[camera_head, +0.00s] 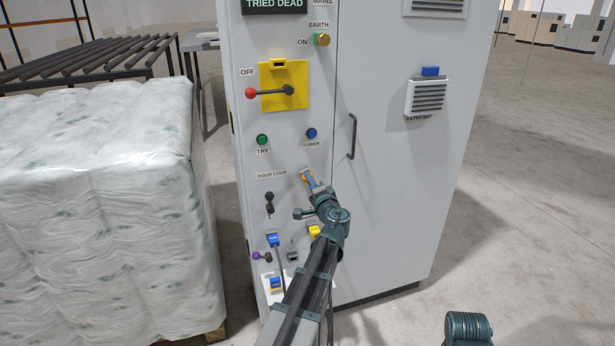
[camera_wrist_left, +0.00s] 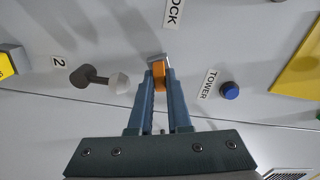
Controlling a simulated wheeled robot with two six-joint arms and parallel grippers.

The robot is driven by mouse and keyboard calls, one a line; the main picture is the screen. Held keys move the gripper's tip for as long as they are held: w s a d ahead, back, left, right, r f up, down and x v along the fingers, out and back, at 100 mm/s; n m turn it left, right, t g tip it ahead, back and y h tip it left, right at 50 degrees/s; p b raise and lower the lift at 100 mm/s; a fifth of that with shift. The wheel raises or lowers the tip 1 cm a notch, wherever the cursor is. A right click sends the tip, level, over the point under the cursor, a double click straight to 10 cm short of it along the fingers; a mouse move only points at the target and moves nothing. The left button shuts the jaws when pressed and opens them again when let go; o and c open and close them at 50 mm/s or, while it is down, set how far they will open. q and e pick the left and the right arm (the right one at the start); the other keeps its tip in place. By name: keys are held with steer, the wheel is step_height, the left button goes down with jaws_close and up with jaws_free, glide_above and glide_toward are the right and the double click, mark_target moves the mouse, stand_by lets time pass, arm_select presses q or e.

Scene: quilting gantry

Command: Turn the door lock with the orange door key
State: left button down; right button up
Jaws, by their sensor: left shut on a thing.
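My left gripper (camera_head: 308,178) reaches up to the grey cabinet front and is shut on the orange door key (camera_head: 306,175). In the left wrist view the orange key (camera_wrist_left: 159,75) sits between the fingertips (camera_wrist_left: 159,85), with a pale metal end past them. The door lock (camera_head: 269,201) is a dark fitting below its DOOR LOCK label (camera_head: 272,175). The key is apart from the lock, up and to its right. The wrist view shows part of the LOCK label (camera_wrist_left: 172,12) but not the lock itself. My right gripper is not seen.
A blue TOWER button (camera_head: 311,133), green TRY button (camera_head: 262,139) and yellow OFF switch plate (camera_head: 291,99) are above. A dark knob (camera_wrist_left: 85,77) is beside the gripper. Blue (camera_head: 273,240) and purple (camera_head: 257,255) fittings are lower. A wrapped pallet (camera_head: 110,200) stands left.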

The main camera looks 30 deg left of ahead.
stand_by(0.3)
arm_select(q)
steer(key=m, duration=0.3)
steer(key=shift+m, duration=0.4)
steer(key=c, duration=0.8)
jaws_free()
steer(key=v, duration=1.3)
steer(key=shift+s+d, duration=0.25)
steer(key=shift+d, duration=0.1)
